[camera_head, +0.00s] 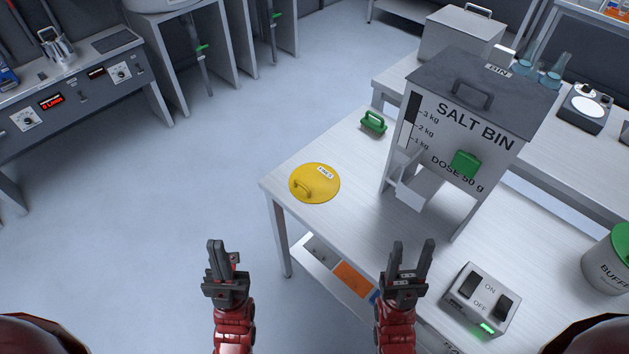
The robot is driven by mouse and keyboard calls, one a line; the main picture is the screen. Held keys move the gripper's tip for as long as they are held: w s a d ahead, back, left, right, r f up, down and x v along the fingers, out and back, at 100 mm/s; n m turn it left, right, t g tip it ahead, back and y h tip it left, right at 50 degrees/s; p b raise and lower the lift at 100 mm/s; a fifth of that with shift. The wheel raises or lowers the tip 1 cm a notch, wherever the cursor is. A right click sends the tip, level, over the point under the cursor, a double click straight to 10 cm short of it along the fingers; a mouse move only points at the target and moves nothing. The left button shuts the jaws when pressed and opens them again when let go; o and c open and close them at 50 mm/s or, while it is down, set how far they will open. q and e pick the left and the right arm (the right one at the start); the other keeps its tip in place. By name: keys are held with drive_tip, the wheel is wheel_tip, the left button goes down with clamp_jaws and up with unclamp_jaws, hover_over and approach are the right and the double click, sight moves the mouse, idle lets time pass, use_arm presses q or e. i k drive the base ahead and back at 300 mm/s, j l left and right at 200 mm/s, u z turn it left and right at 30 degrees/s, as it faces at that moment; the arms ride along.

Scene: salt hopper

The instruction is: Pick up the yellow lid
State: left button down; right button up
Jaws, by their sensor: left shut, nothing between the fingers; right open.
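The yellow lid (322,190) is a flat round disc with a small handle and a white label. It lies flat near the left corner of the white table (345,226). My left gripper (218,246) is shut and empty, left of the table's edge and below the lid in the picture. My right gripper (410,247) is open and empty, at the table's front edge, to the lower right of the lid. Neither gripper touches the lid.
The salt bin (466,115) stands right of the lid, with a green handled object (373,123) beside it. A switch box (480,300) sits at front right, and a bucket (608,265) at the right edge. Open floor lies left of the table.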

sight(313, 182)
drive_tip(key=j+z, duration=0.1)
drive_tip(key=z, duration=0.3)
drive_tip(key=j+z, duration=0.15)
drive_tip(key=z, duration=0.25)
drive_tip(key=j+z, duration=0.35)
drive_tip(key=j, duration=0.55)
drive_tip(key=k+j+z, duration=0.1)
drive_tip(key=j+z, duration=0.2)
drive_tip(key=j, duration=0.6)
